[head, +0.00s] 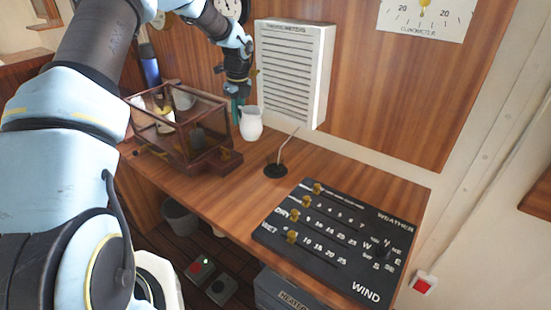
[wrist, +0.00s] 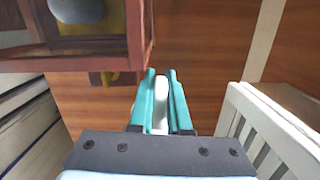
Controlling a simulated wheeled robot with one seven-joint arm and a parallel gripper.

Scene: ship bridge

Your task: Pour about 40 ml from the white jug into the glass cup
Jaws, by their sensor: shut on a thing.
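The white jug (head: 251,123) stands upright near the back of the wooden desk, just right of the framed case. I cannot tell whether its base touches the desk. My gripper (head: 238,106) is at the jug's left side, its teal fingers pointing down. In the wrist view my gripper (wrist: 162,78) is shut on a narrow white part of the jug (wrist: 161,112), which looks like its handle. The rest of the jug is not clear there. I cannot make out the glass cup in either view.
A wooden-framed case (head: 190,130) with clear panes stands left of the jug. A white louvred box (head: 292,75) is on the wall behind. A thin rod on a dark round base (head: 276,170) stands in front. A black weather board (head: 340,235) covers the desk's right part.

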